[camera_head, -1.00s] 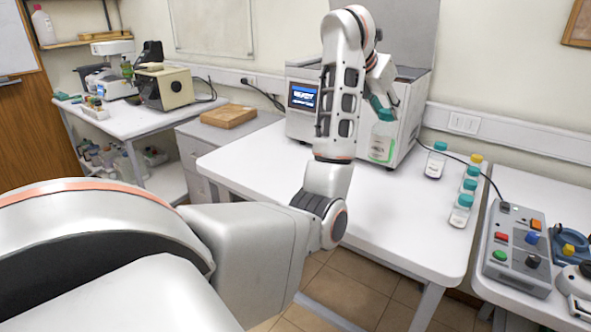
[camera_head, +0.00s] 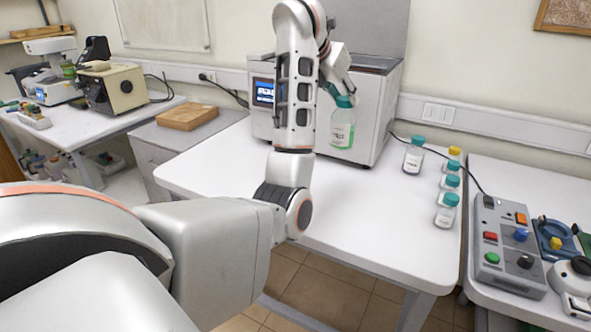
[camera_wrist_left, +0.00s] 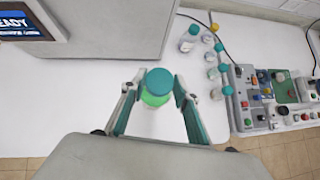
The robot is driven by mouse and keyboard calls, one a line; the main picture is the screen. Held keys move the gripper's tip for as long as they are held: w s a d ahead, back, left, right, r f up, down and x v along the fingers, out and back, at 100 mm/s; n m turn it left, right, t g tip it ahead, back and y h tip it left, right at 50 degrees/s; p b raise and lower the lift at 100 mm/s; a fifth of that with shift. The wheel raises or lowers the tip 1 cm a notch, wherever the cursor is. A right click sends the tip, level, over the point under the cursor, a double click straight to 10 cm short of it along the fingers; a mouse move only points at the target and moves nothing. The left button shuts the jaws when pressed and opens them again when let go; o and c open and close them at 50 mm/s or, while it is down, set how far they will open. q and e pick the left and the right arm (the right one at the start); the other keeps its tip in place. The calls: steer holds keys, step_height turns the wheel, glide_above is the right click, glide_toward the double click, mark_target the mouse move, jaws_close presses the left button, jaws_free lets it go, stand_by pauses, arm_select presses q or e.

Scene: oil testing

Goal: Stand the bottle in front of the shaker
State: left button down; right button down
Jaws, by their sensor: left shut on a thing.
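The bottle (camera_head: 342,132) has a teal cap and green liquid. My left gripper (camera_head: 341,97) is shut on it near the cap. In the left wrist view the cap (camera_wrist_left: 159,80) sits between the two teal fingers of the gripper (camera_wrist_left: 160,98). The bottle is about upright and overlaps the front of the shaker (camera_head: 377,112), a light grey box with a lit screen. Its base appears above the table top. My left arm hides part of the shaker's front. In the left wrist view the shaker (camera_wrist_left: 105,35) is at upper left. My right gripper is not in view.
Several other bottles (camera_head: 447,211) stand on the right of the white table (camera_head: 370,210). A cable runs past them to a grey control box (camera_head: 508,262) on the right bench. The table is clear in front of the shaker. A wooden block (camera_head: 187,117) lies further left.

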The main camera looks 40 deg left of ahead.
arm_select(q)
step_height(320, 180, down, 19)
steer(key=b, duration=0.2)
stand_by(0.3)
steer(key=shift+r, duration=0.1)
steer(key=shift+b, duration=0.35)
steer(key=c, duration=1.5)
jaws_free()
